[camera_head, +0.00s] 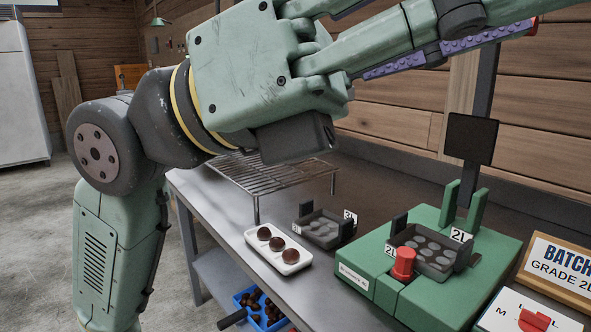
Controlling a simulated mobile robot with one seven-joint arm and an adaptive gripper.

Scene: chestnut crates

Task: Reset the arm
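My arm fills the upper left and middle of the head view. My gripper (410,38) reaches to the upper right, above the bench, with purple ridged strips along a finger. Parts of it run out of the top of the frame, and its fingertips do not show clearly, so I cannot tell whether it is open or shut. I see no object in the visible part of it. The bench (217,215) stands below and is partly hidden by the arm.
On the bench are a wire rack (262,178), a white tray (262,256) with three chestnuts, a dark "3L" holder (323,233) and a green machine (440,297) with a red knob (403,264). A blue crate (262,327) of chestnuts sits lower. A batch sign (562,268) stands right.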

